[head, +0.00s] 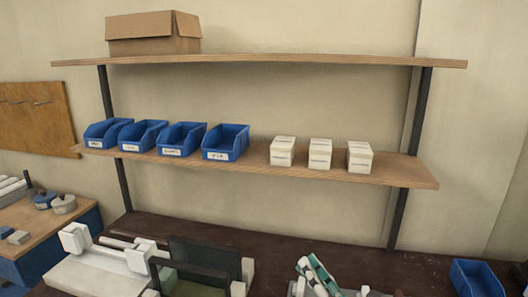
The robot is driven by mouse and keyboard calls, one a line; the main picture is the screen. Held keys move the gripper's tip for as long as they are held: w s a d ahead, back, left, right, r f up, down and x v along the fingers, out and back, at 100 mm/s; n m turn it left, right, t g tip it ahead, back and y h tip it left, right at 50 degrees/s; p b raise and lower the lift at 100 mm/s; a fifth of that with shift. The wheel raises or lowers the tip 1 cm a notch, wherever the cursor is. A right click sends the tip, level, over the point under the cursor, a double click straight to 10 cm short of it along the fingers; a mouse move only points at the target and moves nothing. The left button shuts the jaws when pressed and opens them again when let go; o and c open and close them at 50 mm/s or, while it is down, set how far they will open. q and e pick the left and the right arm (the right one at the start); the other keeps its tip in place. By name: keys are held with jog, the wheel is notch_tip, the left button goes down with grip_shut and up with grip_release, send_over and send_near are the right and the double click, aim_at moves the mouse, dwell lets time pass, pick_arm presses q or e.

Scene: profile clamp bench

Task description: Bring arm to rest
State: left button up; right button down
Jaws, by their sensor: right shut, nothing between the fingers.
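My right gripper (309,264) shows at the bottom edge, right of the middle, as white and teal fingers pointing up and to the left. Its fingers are shut and I see nothing held. It is in front of the dark bench top (385,262), and its lower part is cut off by the picture edge. My left gripper is not in view.
A white clamp fixture (95,275) and a dark upright plate (204,256) stand at lower left. A blue bin (476,279) is at lower right. Above, a shelf (395,171) holds blue bins (226,142) and white boxes (320,153); a cardboard box (152,33) sits higher.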

jog(key=s+d+f+m+g+h, duration=0.45)
jog(key=d+f+m+h, duration=0.75)
jog(key=m, duration=0.7)
jog(key=s+f+m+g, duration=0.1)
jog(key=s+f+m, duration=0.1)
jog(key=s+f, duration=0.1)
jog(key=s+f+m+g, duration=0.2)
jog(key=s+f+m, duration=0.1)
jog(key=s, duration=0.1)
jog(key=s+f+m+g, duration=0.2)
jog(key=s+f, duration=0.1)
jog(key=f, duration=0.1)
jog(key=shift+s+d+f+g+y, duration=0.1)
jog(key=shift+s+d+g+y, duration=0.2)
jog(key=shift+d, duration=0.1)
jog(key=s+a+f+m+g+y, duration=0.1)
jog(key=s+f+m+g, duration=0.35)
jog(key=s, duration=0.65)
notch_tip(320, 180, down, 29)
jog(key=s+g+b, duration=0.1)
jog(key=s+g, duration=0.1)
jog(key=s+d+f+g+b, duration=0.1)
jog(key=s+d+f, duration=0.1)
jog(key=s+f, duration=1.3)
jog(key=shift+s+d+f, duration=0.25)
jog(key=shift+s+d, duration=0.1)
jog(key=shift+s, duration=0.4)
